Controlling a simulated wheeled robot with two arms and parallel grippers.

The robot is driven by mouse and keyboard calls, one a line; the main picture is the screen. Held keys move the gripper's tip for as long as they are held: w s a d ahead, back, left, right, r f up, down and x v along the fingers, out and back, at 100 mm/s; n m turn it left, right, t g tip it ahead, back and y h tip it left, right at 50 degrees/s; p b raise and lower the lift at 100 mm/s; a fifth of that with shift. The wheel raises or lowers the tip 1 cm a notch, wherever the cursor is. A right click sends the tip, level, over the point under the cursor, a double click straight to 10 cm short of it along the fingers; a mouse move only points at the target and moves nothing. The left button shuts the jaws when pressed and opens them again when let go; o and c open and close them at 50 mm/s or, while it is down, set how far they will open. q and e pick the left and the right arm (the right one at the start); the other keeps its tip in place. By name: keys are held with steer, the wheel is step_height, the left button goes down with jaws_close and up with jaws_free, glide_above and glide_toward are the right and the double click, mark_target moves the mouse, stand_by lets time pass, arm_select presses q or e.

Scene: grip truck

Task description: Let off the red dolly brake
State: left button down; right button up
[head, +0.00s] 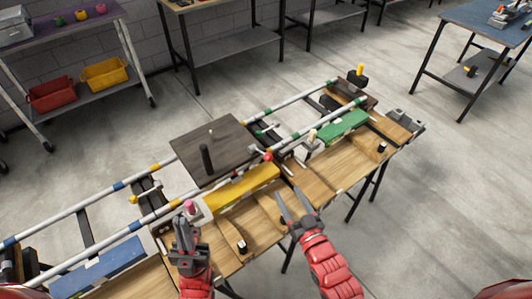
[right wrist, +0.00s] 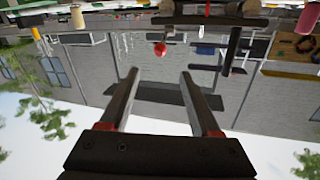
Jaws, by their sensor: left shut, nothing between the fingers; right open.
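A red ball knob (head: 268,157), seemingly the end of the brake lever, sits at the right front edge of the dark dolly platform (head: 215,150), by the front rail. It also shows in the right wrist view (right wrist: 160,49), beyond and between the fingertips, apart from them. My right gripper (head: 293,204) is open and empty, in front of and below the knob in the head view. My left gripper (head: 185,225) is shut and empty at the front left, just below a pink-topped knob (head: 190,206). Whether they touch I cannot tell.
White rails (head: 140,214) with coloured bands run along the wooden bench. A yellow block (head: 240,188), a green block (head: 342,127) and a blue block (head: 98,270) lie along it. A black post (head: 206,160) stands on the platform.

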mark_target(270, 160)
steer(key=b+x, duration=0.2)
steer(key=x, duration=1.2)
steer(key=shift+w, duration=0.3)
steer(key=shift+w+a+r, duration=0.15)
steer(key=shift+w+a, duration=0.15)
steer(key=shift+w, duration=0.15)
jaws_close()
